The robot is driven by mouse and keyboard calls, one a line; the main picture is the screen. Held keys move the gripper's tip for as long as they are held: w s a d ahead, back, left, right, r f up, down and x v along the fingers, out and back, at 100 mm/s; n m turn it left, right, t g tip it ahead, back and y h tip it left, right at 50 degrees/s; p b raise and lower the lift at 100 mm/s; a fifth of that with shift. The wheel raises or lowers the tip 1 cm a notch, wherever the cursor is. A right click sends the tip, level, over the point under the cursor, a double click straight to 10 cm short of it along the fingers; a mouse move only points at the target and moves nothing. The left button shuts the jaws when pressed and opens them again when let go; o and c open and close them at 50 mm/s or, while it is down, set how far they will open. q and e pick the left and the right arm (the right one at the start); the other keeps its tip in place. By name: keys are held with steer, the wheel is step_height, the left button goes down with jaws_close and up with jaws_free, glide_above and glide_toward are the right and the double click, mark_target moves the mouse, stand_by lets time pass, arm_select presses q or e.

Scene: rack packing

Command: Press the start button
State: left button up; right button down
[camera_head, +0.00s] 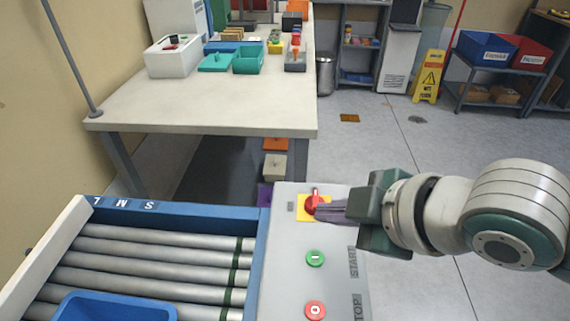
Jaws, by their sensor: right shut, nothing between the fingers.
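The green start button (315,258) is on a grey control panel (283,275) beside the roller conveyor, with the word START to its right. A red stop button (316,309) is below it, by a partly cut-off label. A red knob (313,203) on a yellow plate is above it. My right gripper (322,210) comes in from the right and is shut and empty. Its fingertips are at the red knob in the picture, above the green button; I cannot tell whether they touch the knob. My left gripper is not in view.
A white table (200,105) with bins and tools stands behind. A yellow wet-floor sign (428,78) stands on the open floor at the back right.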

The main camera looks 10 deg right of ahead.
steer(key=b, duration=0.7)
glide_above(322, 261)
step_height(322, 261, down, 7)
steer(key=shift+r, duration=0.2)
steer(key=shift+f+b, duration=0.45)
steer(key=shift+f, duration=0.5)
stand_by(0.4)
steer(key=shift+f, duration=0.1)
steer(key=shift+f, duration=0.3)
stand_by(0.5)
